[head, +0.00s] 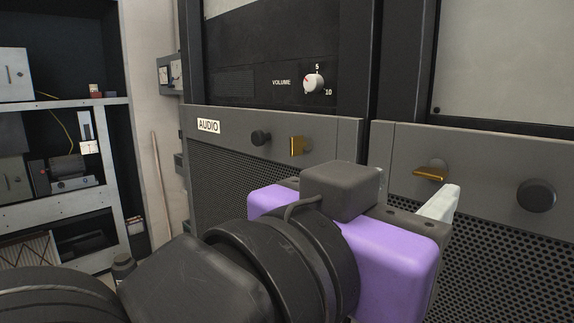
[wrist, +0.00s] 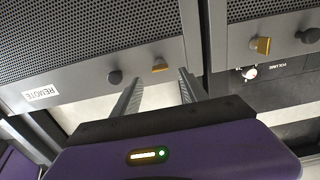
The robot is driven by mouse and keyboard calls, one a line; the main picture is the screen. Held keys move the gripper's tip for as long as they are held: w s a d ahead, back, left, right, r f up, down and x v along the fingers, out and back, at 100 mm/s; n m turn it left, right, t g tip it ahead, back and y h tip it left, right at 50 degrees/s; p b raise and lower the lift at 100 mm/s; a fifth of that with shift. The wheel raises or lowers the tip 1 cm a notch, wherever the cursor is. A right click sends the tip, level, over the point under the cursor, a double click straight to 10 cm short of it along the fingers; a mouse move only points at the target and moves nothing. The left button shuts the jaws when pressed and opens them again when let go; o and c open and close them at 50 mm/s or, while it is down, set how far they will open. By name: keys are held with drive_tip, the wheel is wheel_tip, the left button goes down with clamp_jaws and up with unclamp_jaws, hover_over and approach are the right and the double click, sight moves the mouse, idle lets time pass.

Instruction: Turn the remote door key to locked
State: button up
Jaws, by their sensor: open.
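The remote door key (head: 430,173) is a brass tab on the grey door at the right of the head view, lying roughly flat there. In the wrist view, which is upside down, the remote door key (wrist: 160,66) sits on the door with the REMOTE label (wrist: 41,93). My gripper (wrist: 161,74) is open and empty, its two fingers pointing at the door with the key lined up between their tips. In the head view my gripper (head: 440,203) shows one pale finger below and right of the key. I cannot tell how far the tips are from it.
A dark round knob (head: 536,196) is right of the key. The AUDIO door (head: 225,150) on the left has its own brass key (head: 297,146) and knob (head: 261,138). A volume dial (head: 313,82) is above. Shelving (head: 60,104) stands at the far left.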

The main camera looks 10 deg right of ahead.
sight(427, 177)
drive_tip(key=shift+p+x, duration=0.6)
drive_tip(key=shift+x, duration=2.25)
drive_tip(key=shift+c, duration=0.4)
clamp_jaws()
